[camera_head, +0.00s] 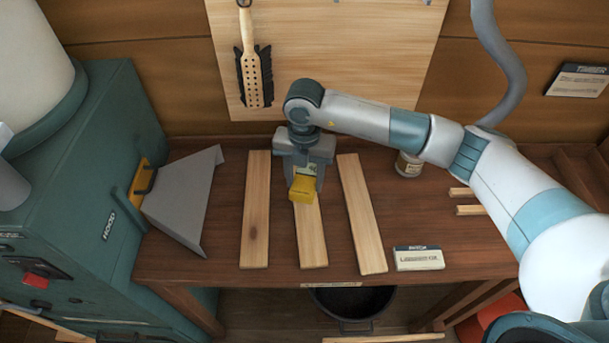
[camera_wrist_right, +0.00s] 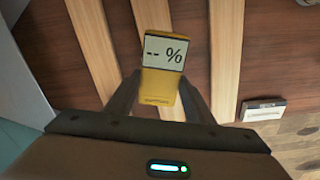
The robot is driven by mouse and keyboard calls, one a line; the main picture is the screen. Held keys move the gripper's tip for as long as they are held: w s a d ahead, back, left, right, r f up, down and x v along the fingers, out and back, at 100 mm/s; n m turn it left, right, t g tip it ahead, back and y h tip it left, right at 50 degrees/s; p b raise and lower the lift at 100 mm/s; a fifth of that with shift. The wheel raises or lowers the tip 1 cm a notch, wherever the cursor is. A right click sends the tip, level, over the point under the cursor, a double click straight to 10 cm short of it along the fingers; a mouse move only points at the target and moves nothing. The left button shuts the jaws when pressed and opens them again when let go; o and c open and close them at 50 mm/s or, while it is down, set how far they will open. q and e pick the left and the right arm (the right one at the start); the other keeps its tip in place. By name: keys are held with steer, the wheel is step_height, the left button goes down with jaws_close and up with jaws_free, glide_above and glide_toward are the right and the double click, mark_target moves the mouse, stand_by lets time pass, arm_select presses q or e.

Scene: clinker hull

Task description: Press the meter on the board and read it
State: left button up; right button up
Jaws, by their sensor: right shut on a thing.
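My right gripper (camera_head: 304,176) is shut on a small yellow meter (camera_head: 302,190) above the middle one of three pale boards. The meter also shows in the right wrist view (camera_wrist_right: 160,84), and its display reads "-- %". The middle board (camera_head: 311,238) lies on the bench, its far part hidden under the gripper. The left board (camera_head: 256,210) has a dark knot, and the right board (camera_head: 362,215) lies slightly slanted. I cannot tell whether the meter touches the middle board. My left gripper is not in view.
A green machine (camera_head: 90,200) with a grey chute (camera_head: 185,195) stands at the left. A labelled block (camera_head: 418,258) lies right of the boards and a jar (camera_head: 408,164) stands behind it. A brush (camera_head: 252,75) hangs on the back panel. A black bucket (camera_head: 350,308) is below the bench.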

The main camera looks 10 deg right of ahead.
steer(key=shift+f, duration=0.1)
stand_by(0.3)
steer(key=shift+f+b, duration=1.5)
steer(key=shift+f, duration=1.5)
steer(key=shift+f+b, duration=0.35)
steer(key=shift+f, duration=0.05)
steer(key=shift+s+f, duration=0.2)
steer(key=shift+f, duration=0.05)
stand_by(1.5)
steer(key=shift+w+r+p, duration=0.15)
steer(key=shift+r+p, duration=0.3)
steer(key=shift+r, duration=0.75)
steer(key=shift+r+p, duration=1.45)
steer(key=shift+r, duration=1.55)
